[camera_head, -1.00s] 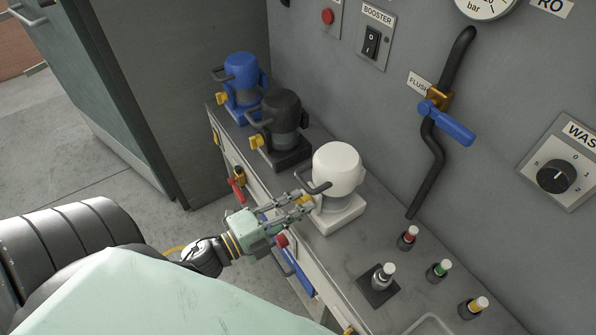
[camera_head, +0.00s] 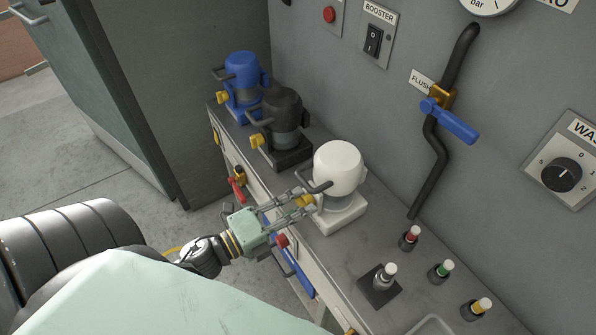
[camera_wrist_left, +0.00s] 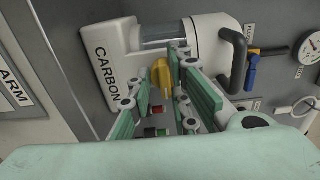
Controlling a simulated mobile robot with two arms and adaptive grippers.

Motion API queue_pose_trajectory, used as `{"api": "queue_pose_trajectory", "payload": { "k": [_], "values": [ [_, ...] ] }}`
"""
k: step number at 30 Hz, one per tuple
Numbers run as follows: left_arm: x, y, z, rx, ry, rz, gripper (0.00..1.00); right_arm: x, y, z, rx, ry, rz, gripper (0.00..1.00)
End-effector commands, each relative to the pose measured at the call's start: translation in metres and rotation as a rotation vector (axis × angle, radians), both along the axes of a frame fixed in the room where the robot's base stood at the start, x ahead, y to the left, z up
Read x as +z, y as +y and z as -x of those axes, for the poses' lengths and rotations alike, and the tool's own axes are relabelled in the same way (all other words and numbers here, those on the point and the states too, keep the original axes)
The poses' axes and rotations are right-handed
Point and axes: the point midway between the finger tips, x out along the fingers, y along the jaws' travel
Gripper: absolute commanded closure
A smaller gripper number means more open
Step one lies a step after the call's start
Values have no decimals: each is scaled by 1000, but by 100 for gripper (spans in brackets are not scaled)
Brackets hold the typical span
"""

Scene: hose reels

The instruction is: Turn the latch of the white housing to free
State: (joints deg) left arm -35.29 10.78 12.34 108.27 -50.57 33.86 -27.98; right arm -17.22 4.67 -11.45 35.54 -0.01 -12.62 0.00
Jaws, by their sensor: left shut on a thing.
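The white housing (camera_head: 338,168) stands on the grey counter, with a dark curved handle and a pale base. In the left wrist view the housing (camera_wrist_left: 212,50) fills the upper middle, and its base reads CARBON. Its yellow latch (camera_head: 304,200) faces my left gripper (camera_head: 298,201). In the left wrist view the latch (camera_wrist_left: 161,76) shows between the fingers of my left gripper (camera_wrist_left: 167,68). The fingers are shut on the latch and partly hide it. My right gripper is in neither view.
A black housing (camera_head: 283,120) and a blue housing (camera_head: 242,75) with yellow latches stand farther back on the counter (camera_head: 330,251). Several capped bottles stand at the front right. A blue-handled valve (camera_head: 449,121) is on the wall behind.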

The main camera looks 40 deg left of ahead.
Motion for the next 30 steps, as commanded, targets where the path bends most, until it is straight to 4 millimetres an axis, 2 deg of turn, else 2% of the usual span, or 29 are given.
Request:
{"api": "queue_pose_trajectory", "payload": {
  "k": [3, 4, 10, 21, 26, 30],
  "values": [
    [-1, 0, 1, 0, 2, -4, 100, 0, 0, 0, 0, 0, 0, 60],
    [-1, 0, 1, 0, 2, -4, 80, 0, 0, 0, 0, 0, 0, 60],
    [-1, 0, 0, 0, 1, -2, 63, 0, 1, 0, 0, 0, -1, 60],
    [-1, 2, 5, 0, 3, -1, 63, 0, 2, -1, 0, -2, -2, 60],
    [-2, 11, 28, 1, 5, -1, 63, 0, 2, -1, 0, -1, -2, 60],
    [-2, 23, 56, 1, 5, 0, 63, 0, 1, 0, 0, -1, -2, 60]
  ]
}}
